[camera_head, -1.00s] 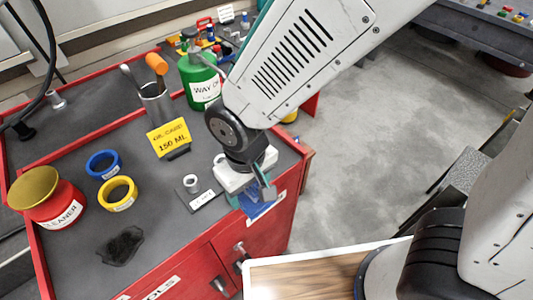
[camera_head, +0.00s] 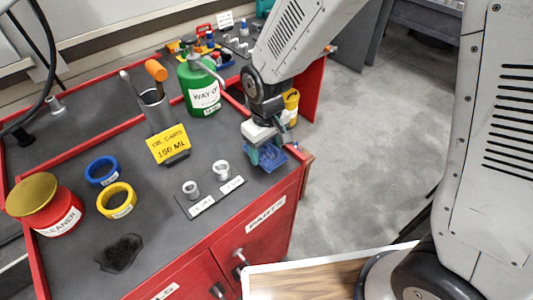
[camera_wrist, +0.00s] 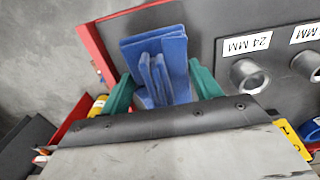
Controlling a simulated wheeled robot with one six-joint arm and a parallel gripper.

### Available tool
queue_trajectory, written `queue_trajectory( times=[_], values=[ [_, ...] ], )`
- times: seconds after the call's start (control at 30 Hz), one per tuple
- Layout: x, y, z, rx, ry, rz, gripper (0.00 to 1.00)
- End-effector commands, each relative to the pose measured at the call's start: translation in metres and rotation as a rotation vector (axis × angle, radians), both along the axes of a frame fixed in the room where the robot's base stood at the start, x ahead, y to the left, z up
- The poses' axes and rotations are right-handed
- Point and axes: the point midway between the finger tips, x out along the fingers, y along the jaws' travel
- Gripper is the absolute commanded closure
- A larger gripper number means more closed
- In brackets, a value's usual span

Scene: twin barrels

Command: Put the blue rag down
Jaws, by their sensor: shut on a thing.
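The blue rag (camera_head: 272,158) is at the right edge of the red cart's grey top (camera_head: 150,212). My gripper (camera_head: 262,153) is shut on it from above. In the wrist view the folded blue rag (camera_wrist: 157,62) shows between the two green fingers of my gripper (camera_wrist: 160,92). Its flat part spreads beyond the fingertips, over or on the grey top near the red edge. I cannot tell whether its underside touches the top.
Two metal sockets (camera_head: 221,170) stand on a labelled plate left of the rag. A yellow oil card (camera_head: 168,145), green can (camera_head: 199,88), yellow bottle (camera_head: 290,103), tape rings (camera_head: 103,170) and red cleaner tin (camera_head: 47,205) stand around. A wooden-topped surface (camera_head: 310,282) is at the front.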

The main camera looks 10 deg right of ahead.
Motion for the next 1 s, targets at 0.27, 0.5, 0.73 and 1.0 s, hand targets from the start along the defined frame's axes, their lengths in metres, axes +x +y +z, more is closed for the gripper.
queue_trajectory(
  times=[0.27, 0.5, 0.73, 1.0],
  values=[
    [-0.001, 0.000, -0.024, -0.001, 0.001, 0.001, 0.66],
    [-0.001, 0.001, -0.027, -0.001, 0.002, 0.002, 0.66],
    [-0.002, 0.001, -0.032, -0.001, 0.002, 0.002, 0.15],
    [-0.004, 0.003, -0.033, -0.002, 0.006, 0.004, 0.16]
  ],
)
